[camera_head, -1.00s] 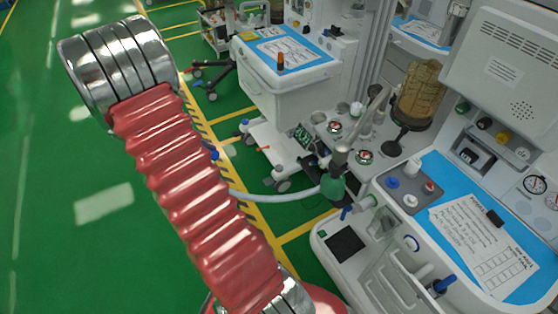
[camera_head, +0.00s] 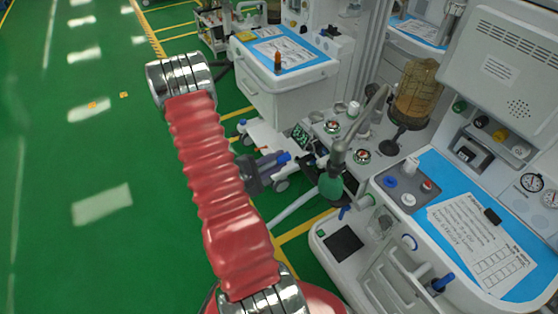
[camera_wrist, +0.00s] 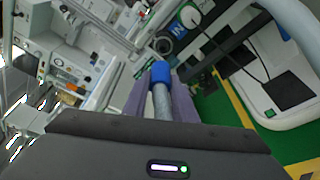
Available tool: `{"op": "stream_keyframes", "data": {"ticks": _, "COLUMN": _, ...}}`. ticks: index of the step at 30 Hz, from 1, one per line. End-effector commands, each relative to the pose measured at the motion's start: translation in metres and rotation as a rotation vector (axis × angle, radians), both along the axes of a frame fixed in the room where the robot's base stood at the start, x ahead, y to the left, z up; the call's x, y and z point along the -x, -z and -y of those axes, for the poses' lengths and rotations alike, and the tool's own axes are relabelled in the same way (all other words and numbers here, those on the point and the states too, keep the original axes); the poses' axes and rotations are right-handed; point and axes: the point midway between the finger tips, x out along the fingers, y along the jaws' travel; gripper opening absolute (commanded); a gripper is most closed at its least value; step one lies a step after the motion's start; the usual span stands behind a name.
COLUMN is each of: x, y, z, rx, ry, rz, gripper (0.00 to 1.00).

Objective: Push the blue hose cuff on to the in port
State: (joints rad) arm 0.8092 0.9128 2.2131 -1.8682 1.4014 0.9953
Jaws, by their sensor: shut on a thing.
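My gripper (camera_wrist: 163,86) is shut around the grey hose (camera_wrist: 162,108) just behind its blue cuff (camera_wrist: 161,73), which sticks out beyond the purple-grey fingers. In the head view my gripper (camera_head: 268,172) shows beside my red arm, with the blue cuff (camera_head: 284,158) pointing right towards the machine. The hose (camera_head: 300,209) runs down behind my arm. The cuff is apart from this port.
A green bag (camera_head: 332,187) hangs below a grey metal fitting, right of the cuff. An amber canister (camera_head: 417,93) stands on the machine behind. A white cart (camera_head: 285,88) stands at the back. The green floor at left is clear.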

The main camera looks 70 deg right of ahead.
Motion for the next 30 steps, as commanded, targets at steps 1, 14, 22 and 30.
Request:
{"op": "stream_keyframes", "data": {"ticks": 1, "x": 0.004, "y": 0.003, "z": 0.0, "rx": 0.004, "ry": -0.005, "rz": -0.007, "gripper": 0.03}}
{"op": "stream_keyframes", "data": {"ticks": 14, "x": 0.006, "y": 0.004, "z": 0.0, "rx": 0.015, "ry": -0.015, "rz": -0.009, "gripper": 0.03}}
{"op": "stream_keyframes", "data": {"ticks": 22, "x": 0.01, "y": 0.004, "z": 0.004, "rx": 0.026, "ry": -0.016, "rz": 0.005, "gripper": 0.03}}
{"op": "stream_keyframes", "data": {"ticks": 30, "x": 0.023, "y": 0.004, "z": 0.018, "rx": 0.025, "ry": -0.013, "rz": 0.005, "gripper": 0.03}}
